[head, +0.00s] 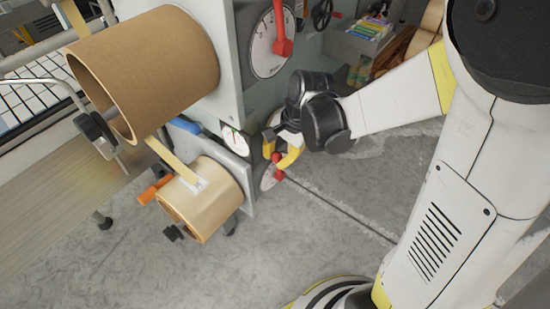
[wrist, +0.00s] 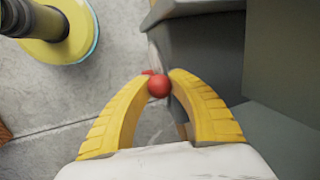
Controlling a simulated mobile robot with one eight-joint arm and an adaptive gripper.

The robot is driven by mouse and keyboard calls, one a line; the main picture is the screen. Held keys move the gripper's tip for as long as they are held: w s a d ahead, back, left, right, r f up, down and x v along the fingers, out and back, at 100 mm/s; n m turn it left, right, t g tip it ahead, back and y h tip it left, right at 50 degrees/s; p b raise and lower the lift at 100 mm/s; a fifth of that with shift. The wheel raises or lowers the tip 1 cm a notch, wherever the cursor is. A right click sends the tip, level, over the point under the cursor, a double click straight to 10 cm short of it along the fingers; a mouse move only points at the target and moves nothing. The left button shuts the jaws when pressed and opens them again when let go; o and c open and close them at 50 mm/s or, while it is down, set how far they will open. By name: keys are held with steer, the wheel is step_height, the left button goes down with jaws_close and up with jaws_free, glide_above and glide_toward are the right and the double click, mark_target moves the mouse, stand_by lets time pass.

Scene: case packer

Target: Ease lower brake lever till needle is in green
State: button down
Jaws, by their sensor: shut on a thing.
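The lower brake lever is red, with a round knob (wrist: 158,86) between my gripper's yellow fingertips (wrist: 159,84) in the wrist view. My gripper (head: 284,158) is shut on that knob. In the head view, the lower lever (head: 278,174) sits in front of a white round plate (head: 267,178) low on the grey machine, partly hidden by my fingers. A small white gauge (head: 235,141) with coloured marks is to the left of my gripper. Its needle looks close to upright, but it is too small to tell whether it lies in the green.
An upper red lever (head: 282,40) stands on a larger white dial (head: 265,50) above. A big brown roll (head: 150,70) and a smaller tan roll (head: 205,200) are on the left. A tray of coloured items (head: 371,28) is behind.

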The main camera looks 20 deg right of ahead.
steer(key=c, duration=1.1)
jaws_free()
steer(key=shift+c, duration=0.2)
steer(key=v, duration=1.2)
steer(key=shift+s, duration=0.1)
